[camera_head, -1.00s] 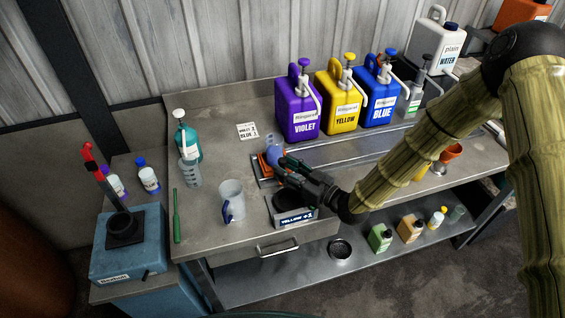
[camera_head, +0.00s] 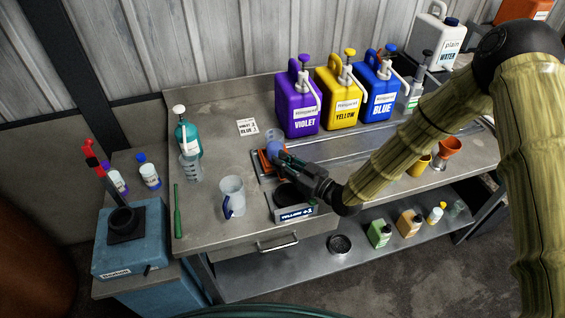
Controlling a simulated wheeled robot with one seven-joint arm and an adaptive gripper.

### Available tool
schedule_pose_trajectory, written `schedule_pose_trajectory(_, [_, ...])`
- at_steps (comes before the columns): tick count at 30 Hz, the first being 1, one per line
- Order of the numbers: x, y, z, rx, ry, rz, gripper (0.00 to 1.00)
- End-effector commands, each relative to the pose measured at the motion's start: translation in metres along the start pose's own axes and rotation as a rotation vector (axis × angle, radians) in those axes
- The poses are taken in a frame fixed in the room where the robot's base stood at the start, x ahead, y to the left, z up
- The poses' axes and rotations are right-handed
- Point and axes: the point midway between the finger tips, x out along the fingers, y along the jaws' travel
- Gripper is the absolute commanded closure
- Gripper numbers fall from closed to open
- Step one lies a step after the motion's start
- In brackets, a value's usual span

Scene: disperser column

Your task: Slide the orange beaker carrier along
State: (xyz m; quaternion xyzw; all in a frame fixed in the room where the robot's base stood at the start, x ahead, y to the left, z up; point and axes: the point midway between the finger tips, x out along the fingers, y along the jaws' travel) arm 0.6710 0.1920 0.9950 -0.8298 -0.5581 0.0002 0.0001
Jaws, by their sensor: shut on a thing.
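The orange beaker carrier (camera_head: 264,161) sits at the left end of the metal rail on the bench, below the violet jug. A clear beaker (camera_head: 274,135) shows just behind it, with something bluish at its lower part; my gripper partly hides both. My gripper (camera_head: 276,155) reaches in from the right and is shut on the carrier. The exact contact is hidden by the dark fingers. The metal rail (camera_head: 380,142) runs to the right under the jugs.
Violet (camera_head: 298,108), yellow (camera_head: 338,102) and blue (camera_head: 377,97) jugs stand behind the rail. A yellow cup (camera_head: 419,165) and orange funnel (camera_head: 448,151) stand to the right.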

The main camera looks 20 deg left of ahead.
Motion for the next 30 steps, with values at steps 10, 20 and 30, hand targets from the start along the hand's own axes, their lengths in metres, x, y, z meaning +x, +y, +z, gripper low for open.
schedule_pose_trajectory(10, [-0.037, 0.058, 0.004, -0.005, 0.002, 0.005, 1.00])
schedule_pose_trajectory(20, [-0.077, 0.117, 0.001, -0.003, 0.002, 0.003, 1.00])
schedule_pose_trajectory(30, [-0.083, 0.125, -0.001, -0.001, 0.001, 0.001, 1.00])
